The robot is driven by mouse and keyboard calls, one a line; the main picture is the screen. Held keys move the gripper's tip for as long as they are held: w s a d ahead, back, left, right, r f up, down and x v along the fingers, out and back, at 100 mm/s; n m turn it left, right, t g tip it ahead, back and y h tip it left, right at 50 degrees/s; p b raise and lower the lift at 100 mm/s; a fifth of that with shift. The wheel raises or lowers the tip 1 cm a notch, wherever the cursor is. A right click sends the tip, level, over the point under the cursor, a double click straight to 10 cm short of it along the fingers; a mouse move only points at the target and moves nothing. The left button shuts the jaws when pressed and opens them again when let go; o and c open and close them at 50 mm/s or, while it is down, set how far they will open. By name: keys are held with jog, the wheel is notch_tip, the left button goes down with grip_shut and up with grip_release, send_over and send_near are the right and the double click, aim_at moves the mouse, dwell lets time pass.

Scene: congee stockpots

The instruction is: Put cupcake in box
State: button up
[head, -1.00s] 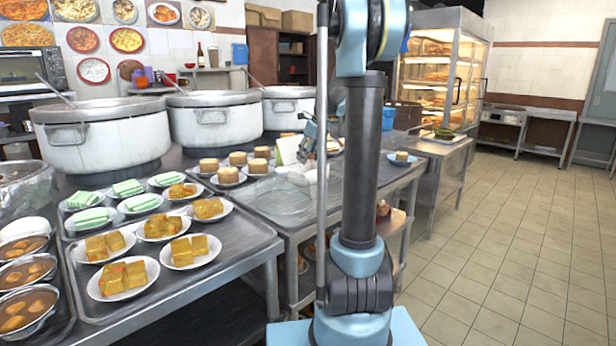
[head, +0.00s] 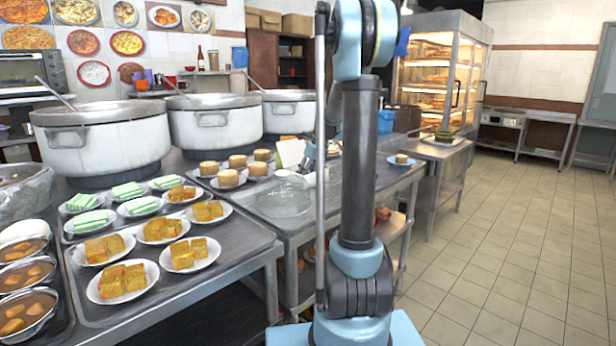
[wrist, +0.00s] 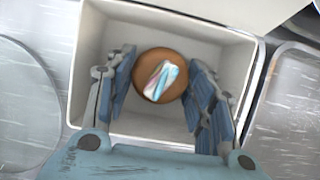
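The cupcake (wrist: 148,87), brown with a pale pink and blue top, sits between the two fingers of my gripper (wrist: 161,72) in the wrist view. The open white box (wrist: 179,32) surrounds the cupcake and fingertips from this view. Whether the cupcake touches the box floor cannot be told. In the head view the box's raised lid (head: 289,153) shows on the steel table, and my gripper is low beside it, partly hidden by my arm.
Plates of yellow cakes (head: 183,254) and green cakes fill a tray at the left. Large stockpots (head: 100,140) stand behind. A round clear lid (wrist: 25,100) lies left of the box, and a metal tray (wrist: 285,95) lies right. A small plated cake (head: 402,160) sits right of my arm.

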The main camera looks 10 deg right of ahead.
jog(key=shift+o, duration=1.1)
jog(key=v, duration=1.2)
jog(key=shift+a, duration=0.1)
